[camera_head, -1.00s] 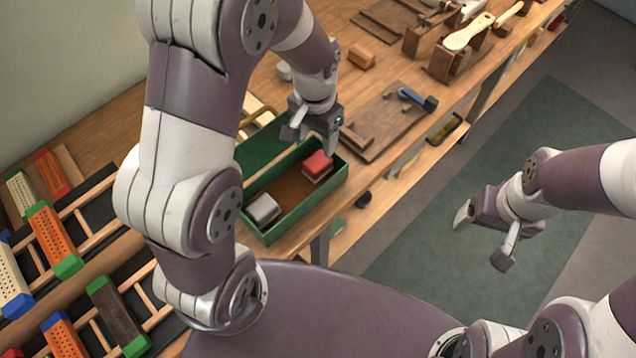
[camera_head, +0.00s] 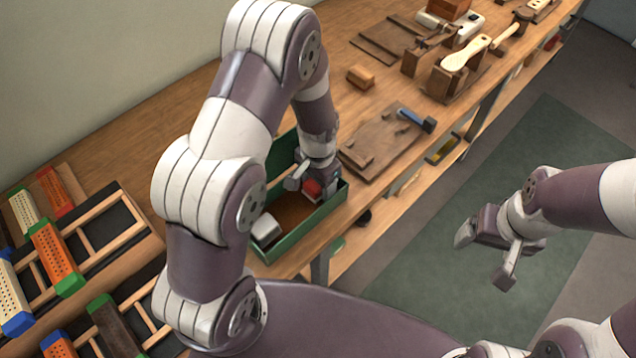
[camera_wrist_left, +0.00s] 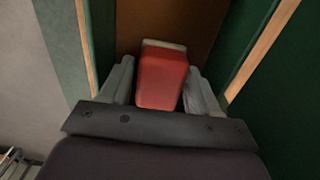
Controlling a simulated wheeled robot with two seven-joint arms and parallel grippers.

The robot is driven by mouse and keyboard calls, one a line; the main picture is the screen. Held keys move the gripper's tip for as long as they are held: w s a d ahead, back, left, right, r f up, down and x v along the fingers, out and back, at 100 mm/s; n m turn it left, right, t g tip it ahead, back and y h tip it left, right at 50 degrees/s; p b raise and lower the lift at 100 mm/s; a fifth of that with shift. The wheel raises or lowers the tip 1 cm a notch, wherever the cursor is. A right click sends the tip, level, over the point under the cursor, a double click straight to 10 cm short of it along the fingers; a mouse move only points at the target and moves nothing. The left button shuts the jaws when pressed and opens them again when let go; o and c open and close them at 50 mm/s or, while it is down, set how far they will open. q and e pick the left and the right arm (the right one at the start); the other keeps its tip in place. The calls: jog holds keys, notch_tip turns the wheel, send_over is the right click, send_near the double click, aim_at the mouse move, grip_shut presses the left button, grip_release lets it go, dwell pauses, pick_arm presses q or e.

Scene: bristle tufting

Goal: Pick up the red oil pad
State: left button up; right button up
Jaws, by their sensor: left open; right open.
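The red oil pad (camera_head: 312,188) sits in the right end of the green box (camera_head: 300,236), partly hidden by my left gripper in the head view. In the left wrist view the red pad (camera_wrist_left: 162,78) has a pale base and lies between the two fingers. My left gripper (camera_head: 314,186) is down in the box with its fingers open on either side of the pad. Whether the fingers touch the pad I cannot tell. My right gripper (camera_head: 484,262) is open and empty, over the floor away from the bench.
A grey-white block (camera_head: 266,228) lies in the left end of the green box. The box walls (camera_wrist_left: 257,50) stand close around my left gripper. A wooden board with a blue-handled tool (camera_head: 414,118) is to the right. Racks of brush blocks (camera_head: 54,256) stand at the left.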

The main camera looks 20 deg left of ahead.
pick_arm(q)
jog(key=c, duration=0.7)
jog(key=shift+c, duration=0.2)
jog(key=shift+r, duration=0.6)
notch_tip(320, 180, up, 3)
jog(key=shift+d+r, duration=0.1)
jog(key=shift+r, duration=0.05)
jog(key=s+d+r, duration=0.2)
jog(key=d+r, duration=0.4)
jog(key=d, duration=0.5)
jog(key=shift+d+r+b, duration=0.2)
jog(key=shift+r+b, duration=0.1)
jog(key=o, duration=0.4)
jog(key=shift+c, duration=1.4)
